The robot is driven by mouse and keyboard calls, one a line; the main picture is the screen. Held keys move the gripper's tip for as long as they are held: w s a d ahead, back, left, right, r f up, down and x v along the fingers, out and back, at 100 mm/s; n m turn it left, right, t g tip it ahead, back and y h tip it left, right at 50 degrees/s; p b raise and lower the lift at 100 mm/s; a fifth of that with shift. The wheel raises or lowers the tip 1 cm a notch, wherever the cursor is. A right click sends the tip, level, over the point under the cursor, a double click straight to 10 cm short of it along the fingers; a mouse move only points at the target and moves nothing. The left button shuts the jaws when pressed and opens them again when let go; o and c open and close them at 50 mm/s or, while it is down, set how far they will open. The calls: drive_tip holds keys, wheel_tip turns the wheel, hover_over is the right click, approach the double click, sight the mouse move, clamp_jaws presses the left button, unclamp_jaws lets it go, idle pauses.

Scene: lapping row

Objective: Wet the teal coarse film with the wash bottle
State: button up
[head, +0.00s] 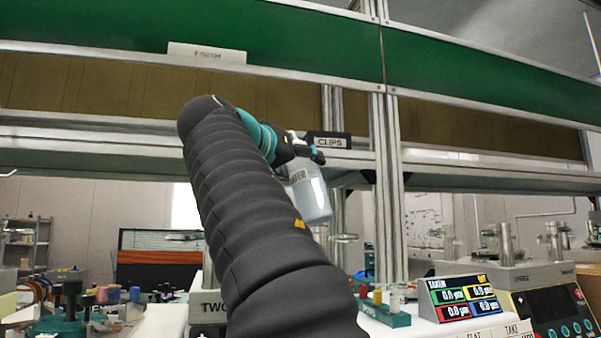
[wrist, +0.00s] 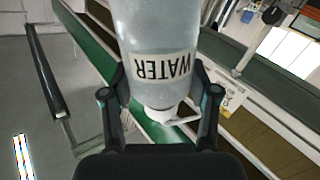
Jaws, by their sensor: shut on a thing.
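The wash bottle (head: 311,197) is a pale, translucent bottle of liquid. In the head view it hangs a little tilted below my gripper (head: 303,153), in the air in front of the shelf frame. In the wrist view the bottle (wrist: 155,28) carries a WATER label, upside down in the picture, and its white cap is near the palm. My gripper (wrist: 158,90) is shut on the bottle, one finger on each side. The bottle's spout tip is hard to make out. I cannot make out the teal coarse film in either view; my arm covers the middle of the bench.
A shelf frame with a CLIPS label (head: 329,141) stands close behind the gripper. Below right are a colored readout display (head: 463,298), a teal rack of small bottles (head: 386,315) and a machine with a control panel (head: 556,308). Several small colored items crowd the lower left.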

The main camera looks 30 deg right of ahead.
sight(304, 143)
drive_tip(key=shift+w+f, duration=0.1)
drive_tip(key=shift+w, duration=0.05)
drive_tip(key=shift+r+p, duration=0.3)
drive_tip(key=shift+p, duration=0.2)
drive_tip(key=r+p, duration=0.2)
drive_tip(key=r, duration=0.1)
drive_tip(key=shift+s+p, duration=0.2)
drive_tip(key=shift+p, duration=0.1)
drive_tip(key=shift+s+r+p, duration=0.3)
drive_tip(key=shift+p, duration=0.2)
drive_tip(key=shift+w+f+p, duration=0.2)
drive_tip(key=shift+f+p, duration=0.2)
drive_tip(key=shift+f, duration=0.05)
drive_tip(key=shift+w+f, duration=0.3)
drive_tip(key=shift+f, duration=0.25)
drive_tip(key=shift+s+d+r+m+b, duration=0.2)
drive_tip(key=shift+s+d+r+m, duration=0.05)
drive_tip(key=shift+s+r+m, duration=0.65)
drive_tip(key=shift+s+d+r+m+b, duration=0.15)
drive_tip(key=shift+s+d+r+m, duration=0.1)
drive_tip(key=shift+s+r+m, duration=0.6)
